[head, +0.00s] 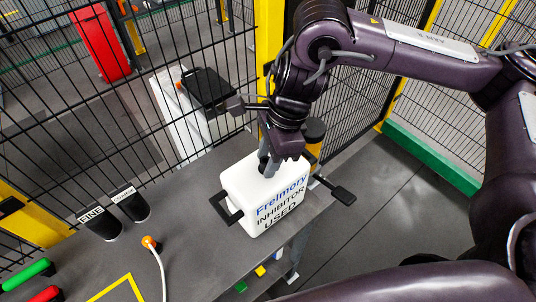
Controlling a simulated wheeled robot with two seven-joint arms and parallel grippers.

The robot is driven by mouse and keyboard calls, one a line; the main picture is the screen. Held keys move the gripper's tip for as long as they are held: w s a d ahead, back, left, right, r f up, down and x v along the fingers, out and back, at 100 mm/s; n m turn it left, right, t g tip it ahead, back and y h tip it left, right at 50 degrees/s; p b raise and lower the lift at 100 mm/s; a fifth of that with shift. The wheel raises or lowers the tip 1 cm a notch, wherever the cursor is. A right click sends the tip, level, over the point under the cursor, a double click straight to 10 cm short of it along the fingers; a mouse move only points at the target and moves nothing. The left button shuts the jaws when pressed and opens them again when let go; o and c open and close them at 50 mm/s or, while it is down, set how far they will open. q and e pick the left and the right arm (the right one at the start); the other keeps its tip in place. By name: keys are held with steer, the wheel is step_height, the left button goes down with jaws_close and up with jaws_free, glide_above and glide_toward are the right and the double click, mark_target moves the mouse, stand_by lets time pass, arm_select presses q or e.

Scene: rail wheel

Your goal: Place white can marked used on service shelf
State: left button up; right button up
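The white can (254,191) is a boxy white container lettered "Freimory INHIBITOR USED". It is at the middle of the head view, over the right edge of a grey worktop (190,230); I cannot tell whether it rests there or is slightly raised. Black handle-like parts stick out at its left and right. My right gripper (267,163) points down onto the can's top, with a grey finger at the top surface. The wrist hides the other finger and whatever lies between them, so its grip is unclear. My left gripper is out of view. No label identifies the service shelf.
An orange knob (149,242) with a white cable and a yellow outline (117,290) are nearer. Black mesh fencing (55,130) stands behind. A yellow-and-black cylinder (314,138) is beyond the can.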

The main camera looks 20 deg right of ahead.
steer(key=shift+o, duration=0.7)
steer(key=shift+r, duration=0.1)
steer(key=shift+r, duration=0.2)
steer(key=shift+d+r, duration=0.1)
steer(key=shift+r, duration=0.15)
steer(key=p+v, duration=0.1)
steer(key=v, duration=1)
steer(key=shift+d+r, duration=0.1)
